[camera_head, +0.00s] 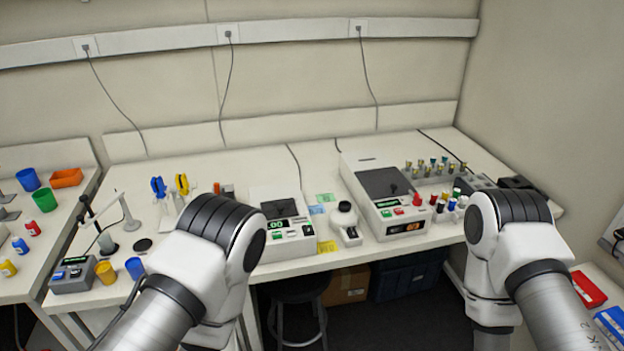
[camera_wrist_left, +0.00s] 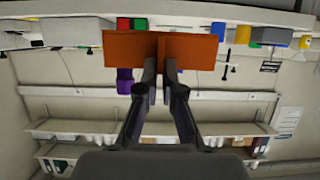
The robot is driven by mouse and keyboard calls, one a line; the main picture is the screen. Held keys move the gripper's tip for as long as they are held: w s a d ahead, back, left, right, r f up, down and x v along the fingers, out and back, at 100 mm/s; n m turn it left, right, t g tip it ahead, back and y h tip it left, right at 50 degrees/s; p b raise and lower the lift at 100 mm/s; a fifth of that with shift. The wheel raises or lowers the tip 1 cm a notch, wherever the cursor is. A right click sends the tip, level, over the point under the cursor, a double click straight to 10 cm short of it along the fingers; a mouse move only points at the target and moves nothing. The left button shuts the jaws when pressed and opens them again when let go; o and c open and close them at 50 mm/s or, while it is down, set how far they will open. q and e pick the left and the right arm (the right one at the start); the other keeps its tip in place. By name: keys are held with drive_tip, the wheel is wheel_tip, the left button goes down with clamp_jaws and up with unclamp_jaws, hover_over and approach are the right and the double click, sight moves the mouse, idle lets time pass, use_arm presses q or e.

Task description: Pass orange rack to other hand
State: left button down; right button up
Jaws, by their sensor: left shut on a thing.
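An orange rack (camera_wrist_left: 122,50) shows in the left wrist view as a wide flat block across the ends of the fingers of my left gripper (camera_wrist_left: 160,66). My left gripper is shut on the rack. In the head view both my arms show, left and right of centre at the front, but neither gripper shows. I cannot make out the held rack in the head view. My right gripper is in neither view.
The long bench holds a white machine with a green display (camera_head: 284,229), a larger grey-topped machine (camera_head: 384,186) and a small white device (camera_head: 345,221). Blue and yellow pipettes stand at left. Another orange container (camera_head: 66,178) sits on the left table.

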use_arm(q)
drive_tip(key=shift+m+h, duration=0.3)
drive_tip(key=w+f+b, duration=0.1)
drive_tip(key=w+b, duration=0.1)
drive_tip(key=w+f+b, duration=0.1)
drive_tip(key=b, duration=0.1)
drive_tip(key=w+d+f+b, duration=0.1)
drive_tip(key=w+b, duration=0.1)
drive_tip(key=shift+w, duration=0.35)
drive_tip(key=shift+w+d+f+m+h+b, duration=0.7)
drive_tip(key=shift+w+d+f+m+h, duration=0.5)
drive_tip(key=shift+w+d+f, duration=0.4)
